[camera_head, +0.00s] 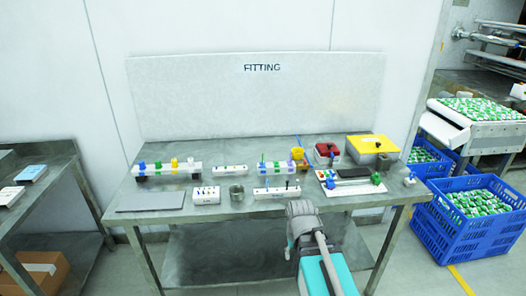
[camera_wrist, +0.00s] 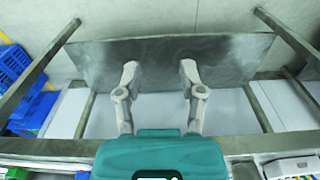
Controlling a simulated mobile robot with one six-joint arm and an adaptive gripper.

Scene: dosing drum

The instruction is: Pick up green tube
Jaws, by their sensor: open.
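My gripper (camera_wrist: 158,70) is open, with its two pale fingers apart and nothing between them in the wrist view. In the head view my arm is in front of the bench's front edge, right of centre, and the fingers cannot be made out. A white rack (camera_head: 278,170) with several small coloured upright pieces stands on the bench (camera_head: 220,222). A thin greenish upright piece (camera_head: 262,159) shows at this rack; it is too small to tell if it is the green tube. My gripper is apart from it.
Blue crates (camera_head: 465,215) are on the floor at right. A grey plate (camera_head: 150,201) lies front left.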

